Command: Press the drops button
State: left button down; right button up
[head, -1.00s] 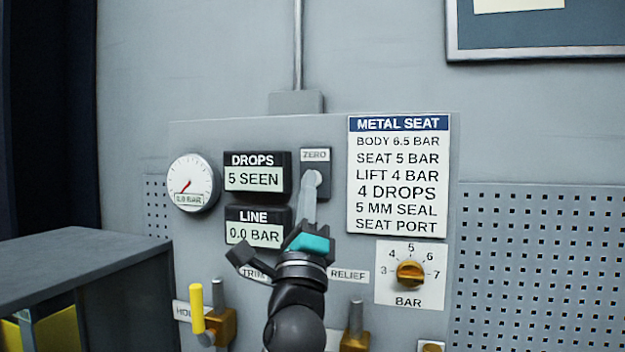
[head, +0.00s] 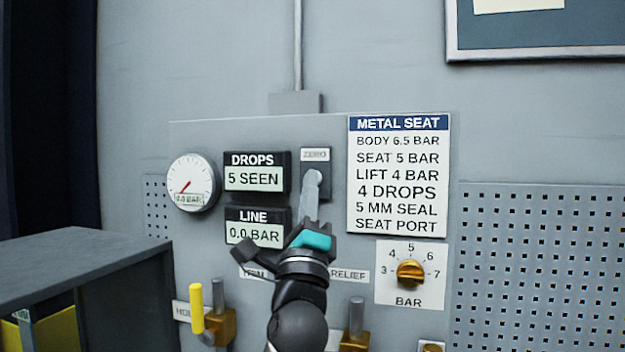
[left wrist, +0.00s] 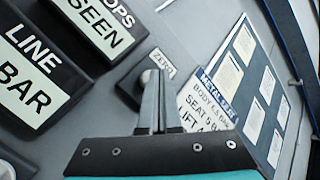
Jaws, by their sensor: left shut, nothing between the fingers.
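The drops display (head: 254,178) on the grey panel reads "5 SEEN". To its right is a dark plate labelled ZERO (head: 315,156) with a pale round button under the label. My left gripper (head: 312,180) is shut and empty, its fingertips in front of the button and covering most of it. My right gripper is not in view.
The line display (head: 255,234) reads 0.0 BAR, beside a round gauge (head: 192,184). A METAL SEAT sign (head: 398,180) and an orange dial (head: 410,273) are on the right. A yellow-handled valve (head: 196,308) stands low left. A dark cabinet (head: 80,262) is at far left.

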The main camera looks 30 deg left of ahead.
pick_arm(q)
jog(key=shift+w+a, duration=0.15)
jog(key=shift+w, duration=0.35)
dwell(0.3)
jog(key=shift+s, duration=0.15)
jog(key=shift+s+d, duration=0.25)
jog(key=shift+s, duration=0.55)
jog(key=shift+p, duration=0.3)
jog(key=s+p, duration=0.1)
jog(key=s, duration=0.1)
jog(key=s+d, duration=0.1)
jog(key=s, duration=0.2)
jog(key=shift+d+p, duration=0.1)
jog(key=shift+p, duration=0.25)
jog(key=shift+f, duration=0.15)
dwell(0.4)
